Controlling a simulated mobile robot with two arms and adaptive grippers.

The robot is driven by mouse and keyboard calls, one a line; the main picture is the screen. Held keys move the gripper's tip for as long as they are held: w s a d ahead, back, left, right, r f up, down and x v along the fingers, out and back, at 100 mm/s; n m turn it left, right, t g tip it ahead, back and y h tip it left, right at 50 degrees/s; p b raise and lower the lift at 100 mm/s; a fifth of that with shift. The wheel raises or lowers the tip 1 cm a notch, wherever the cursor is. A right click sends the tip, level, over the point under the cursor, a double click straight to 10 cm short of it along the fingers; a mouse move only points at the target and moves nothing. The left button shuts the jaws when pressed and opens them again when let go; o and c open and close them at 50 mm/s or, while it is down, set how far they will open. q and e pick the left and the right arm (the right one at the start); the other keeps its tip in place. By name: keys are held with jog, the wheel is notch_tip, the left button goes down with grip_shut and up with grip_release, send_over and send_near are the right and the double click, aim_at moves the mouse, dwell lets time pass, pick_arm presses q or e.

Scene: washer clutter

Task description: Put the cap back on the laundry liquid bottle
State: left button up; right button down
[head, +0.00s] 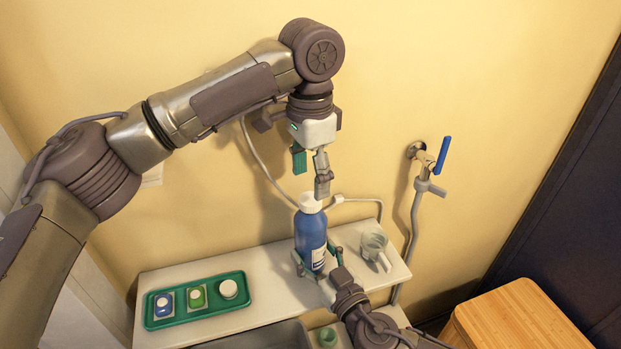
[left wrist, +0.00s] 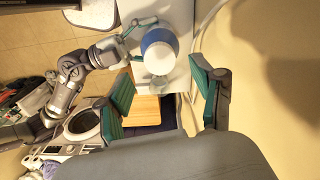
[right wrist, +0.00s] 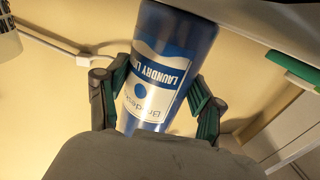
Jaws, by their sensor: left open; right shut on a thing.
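The laundry liquid bottle (head: 311,238) is blue and stands upright on the white shelf, with its label showing in the right wrist view (right wrist: 160,75). A white cap (head: 309,203) sits on top of the bottle; from above it shows as a pale disc in the left wrist view (left wrist: 159,58). I cannot tell how tightly it is seated. My left gripper (head: 310,173) is open and empty just above the cap, pointing down. Its fingers spread wide to either side in the left wrist view (left wrist: 162,75). My right gripper (right wrist: 156,85) is shut around the bottle's lower body.
A green tray (head: 203,317) on the shelf's left part holds a blue-and-white item, a green item and a round white one. A clear cup (head: 374,248) stands right of the bottle. A tap with a blue lever (head: 442,156) and hoses are on the wall. A wooden-topped box (head: 525,320) stands lower right.

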aim_at(311, 199)
pick_arm(q)
jog(key=shift+r, duration=0.1)
jog(key=shift+c, duration=0.4)
notch_tip(311, 199, up, 2)
jog(key=shift+n, duration=0.6)
jog(key=shift+r+n, duration=0.6)
jog(key=shift+r, duration=0.05)
jog(key=shift+f, duration=4.05)
